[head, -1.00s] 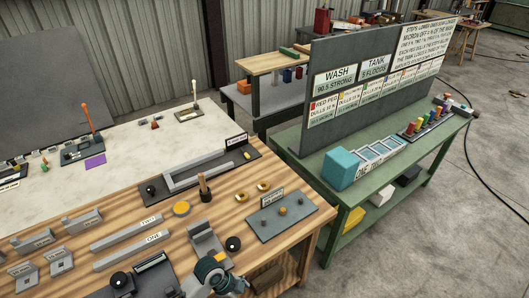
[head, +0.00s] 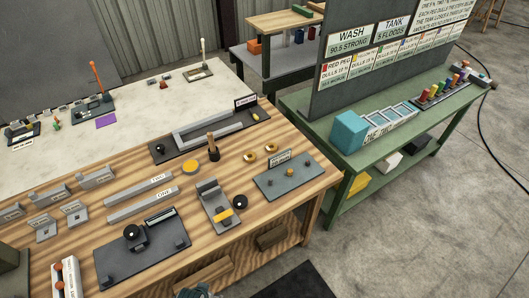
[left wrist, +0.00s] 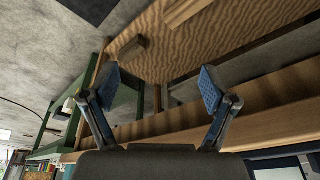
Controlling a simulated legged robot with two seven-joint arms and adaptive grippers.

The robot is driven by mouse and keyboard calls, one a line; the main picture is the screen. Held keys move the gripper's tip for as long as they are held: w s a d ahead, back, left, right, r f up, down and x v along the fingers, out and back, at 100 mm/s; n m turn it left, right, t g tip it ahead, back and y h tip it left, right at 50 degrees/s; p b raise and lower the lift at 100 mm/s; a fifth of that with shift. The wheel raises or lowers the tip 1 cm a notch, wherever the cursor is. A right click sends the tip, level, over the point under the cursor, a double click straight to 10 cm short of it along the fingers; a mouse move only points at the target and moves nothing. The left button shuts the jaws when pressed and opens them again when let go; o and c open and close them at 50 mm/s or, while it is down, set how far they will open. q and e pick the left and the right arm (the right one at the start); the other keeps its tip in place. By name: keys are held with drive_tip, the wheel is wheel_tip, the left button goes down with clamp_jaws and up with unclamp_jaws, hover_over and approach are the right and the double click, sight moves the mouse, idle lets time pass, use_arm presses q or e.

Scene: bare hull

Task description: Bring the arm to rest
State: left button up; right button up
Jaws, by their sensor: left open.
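My left gripper (left wrist: 160,85) shows in the left wrist view with its two blue-padded fingers spread wide apart. Nothing is between them. Beyond the fingers are the wooden lower shelf (left wrist: 195,45) of a bench and the concrete floor, and a wooden edge runs close behind the fingers. In the head view only a small dark part of my arm (head: 195,292) shows at the bottom edge, in front of the wooden workbench (head: 75,245); the fingers are not visible there. My right gripper is in neither view.
The workbench carries grey bars (head: 140,192), a dark plate with a black knob (head: 143,252), a grey holder with an orange piece (head: 222,214) and a plate with pegs (head: 290,176). A green table (head: 340,195) stands to the right.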

use_arm(q)
drive_tip(key=s+f+g, duration=0.1)
drive_tip(key=s+f, duration=0.1)
drive_tip(key=f, duration=1)
drive_tip(key=s+f, duration=0.3)
drive_tip(key=f, duration=0.8)
drive_tip(key=s+a+f+g, duration=0.1)
drive_tip(key=s+a+f, duration=0.2)
drive_tip(key=s+f, duration=1)
drive_tip(key=shift+s+f, duration=0.15)
drive_tip(key=shift+s, duration=1.1)
drive_tip(key=shift+a, duration=0.1)
